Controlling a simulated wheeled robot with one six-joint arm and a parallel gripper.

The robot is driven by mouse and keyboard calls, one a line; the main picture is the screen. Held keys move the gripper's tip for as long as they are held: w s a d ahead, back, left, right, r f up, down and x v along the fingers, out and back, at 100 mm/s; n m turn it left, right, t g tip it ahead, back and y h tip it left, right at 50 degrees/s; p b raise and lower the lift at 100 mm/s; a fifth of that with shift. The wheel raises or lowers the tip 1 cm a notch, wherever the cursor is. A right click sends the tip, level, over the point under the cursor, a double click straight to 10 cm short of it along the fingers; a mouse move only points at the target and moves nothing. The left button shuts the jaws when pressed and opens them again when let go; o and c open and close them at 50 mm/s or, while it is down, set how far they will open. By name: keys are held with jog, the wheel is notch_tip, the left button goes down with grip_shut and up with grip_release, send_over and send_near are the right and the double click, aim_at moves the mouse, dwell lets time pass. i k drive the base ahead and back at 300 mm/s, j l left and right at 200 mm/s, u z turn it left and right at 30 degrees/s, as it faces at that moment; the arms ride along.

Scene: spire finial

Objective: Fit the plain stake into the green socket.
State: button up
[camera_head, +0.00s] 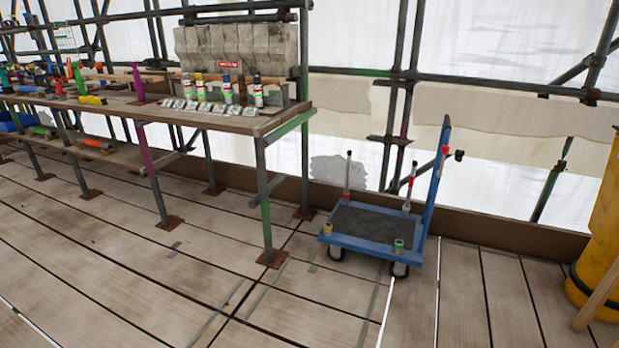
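A small green socket (399,246) sits at the front right corner of a low blue trolley (350,244), and nothing is seen standing in it. A slim grey upright stake (347,172) stands at the trolley's back left corner. A short yellow-topped piece (327,229) is at the front left corner. My gripper is not in view.
A long workbench (235,122) on metal legs stands left of the trolley, with several bottles, tools and small metal pieces on it. A yellow cylinder (603,235) stands at the right edge. The plank floor (320,305) in front of the trolley is clear.

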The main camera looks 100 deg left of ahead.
aim_at(397, 237)
jog(key=j+u, duration=0.15)
jog(key=u, duration=0.3)
jog(key=j+u, duration=0.15)
jog(key=u, duration=0.3)
jog(key=i+j+u, duration=0.1)
jog(key=u, duration=0.4)
jog(key=i+j+u, duration=0.1)
jog(key=u, duration=0.35)
jog(key=i+j+u, duration=0.4)
jog(key=i+u, duration=0.4)
jog(key=i, duration=0.2)
jog(key=i+u, duration=0.4)
jog(key=i, duration=0.15)
jog(key=i+l, duration=0.15)
jog(key=i, duration=0.8)
